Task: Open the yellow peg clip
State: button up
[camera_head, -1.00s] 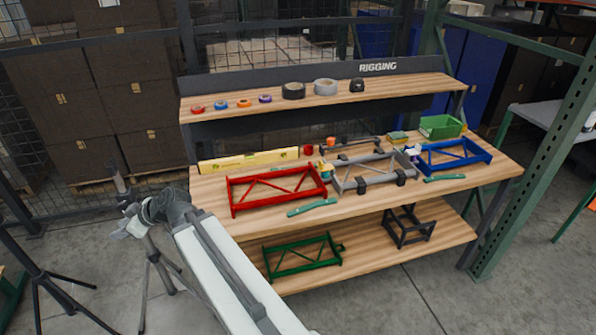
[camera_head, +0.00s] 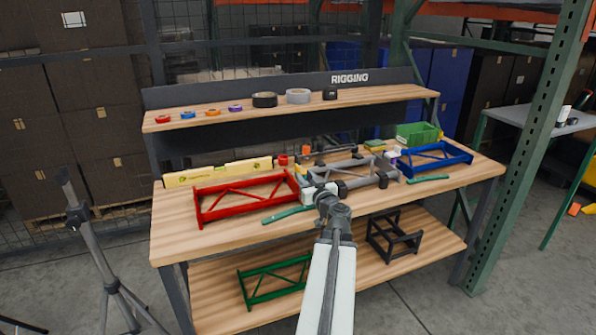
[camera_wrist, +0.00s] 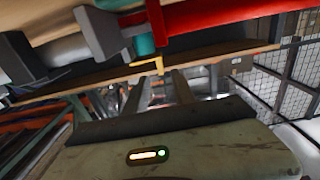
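In the wrist view a small yellow part (camera_wrist: 160,66), which looks like the yellow peg clip, shows near a teal cylinder (camera_wrist: 145,43) beside the red frame (camera_wrist: 210,16). My gripper (camera_wrist: 162,78) points towards it, with its two fingers apart and nothing seen between them. Whether the fingers touch the yellow part cannot be told. In the head view my gripper (camera_head: 318,190) is at the bench's front, between the red frame (camera_head: 245,197) and the grey frame (camera_head: 355,175). My arm and gripper hide the clip there.
The wooden bench (camera_head: 220,235) also holds a blue frame (camera_head: 435,158), a yellow level (camera_head: 217,172), teal tools (camera_head: 288,214) and a green bin (camera_head: 418,134). Tape rolls (camera_head: 264,99) stand on the upper shelf. A green frame (camera_head: 275,280) and a dark frame (camera_head: 393,235) are on the lower shelf.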

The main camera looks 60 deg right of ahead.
aim_at(298, 167)
jog(key=x, duration=0.7)
jog(key=shift+w+d, duration=0.1)
grip_shut()
